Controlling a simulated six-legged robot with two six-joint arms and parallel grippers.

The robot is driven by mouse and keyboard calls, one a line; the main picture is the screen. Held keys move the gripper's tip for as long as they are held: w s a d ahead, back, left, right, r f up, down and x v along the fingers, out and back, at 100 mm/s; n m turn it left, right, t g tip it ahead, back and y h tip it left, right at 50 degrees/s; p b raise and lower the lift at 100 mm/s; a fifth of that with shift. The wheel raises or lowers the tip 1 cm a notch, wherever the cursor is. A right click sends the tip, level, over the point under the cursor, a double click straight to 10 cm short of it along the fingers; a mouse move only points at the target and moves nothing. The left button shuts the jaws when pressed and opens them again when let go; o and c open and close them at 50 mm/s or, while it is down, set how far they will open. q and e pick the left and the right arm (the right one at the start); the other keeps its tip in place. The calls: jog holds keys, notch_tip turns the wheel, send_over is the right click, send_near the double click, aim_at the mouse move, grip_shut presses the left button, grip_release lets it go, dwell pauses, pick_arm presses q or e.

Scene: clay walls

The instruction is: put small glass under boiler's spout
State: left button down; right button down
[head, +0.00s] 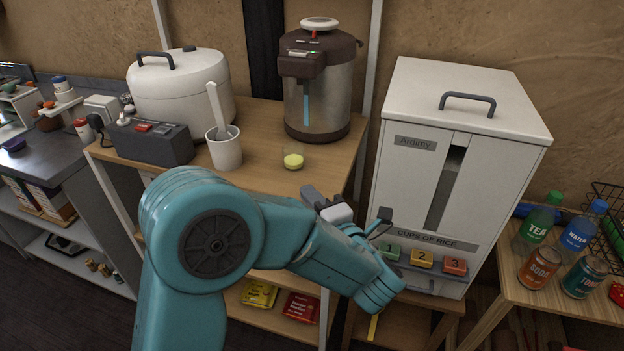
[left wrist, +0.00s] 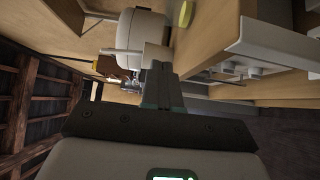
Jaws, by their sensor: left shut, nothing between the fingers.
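The small glass (head: 293,160) is clear with pale yellow-green at its bottom. It stands upright on the wooden table, in front of the boiler and a little left of it. It also shows at the top edge of the left wrist view (left wrist: 186,14). The boiler (head: 335,100) is steel and dark brown; its spout head (head: 302,63) juts out at the front left, above the table. My left gripper (head: 308,192) is shut and empty, near the table's front edge, on the near side of the glass and apart from it. My right gripper is out of view.
A white cup (head: 225,152) with a spatula stands left of the glass, beside a dark grey box (head: 150,141) and a white rice cooker (head: 185,85). A white rice dispenser (head: 470,150) stands to the right. Bare table lies between the glass and the boiler.

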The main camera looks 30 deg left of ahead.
aim_at(294, 157)
pick_arm(q)
jog(key=x, duration=0.9)
jog(key=shift+p, duration=0.3)
jog(key=w, duration=0.2)
jog(key=shift+w+a+f, duration=0.1)
jog(key=shift+w+a, duration=0.15)
jog(key=shift+w, duration=0.1)
jog(key=shift+w+a, duration=0.1)
jog(key=shift+w, duration=0.4)
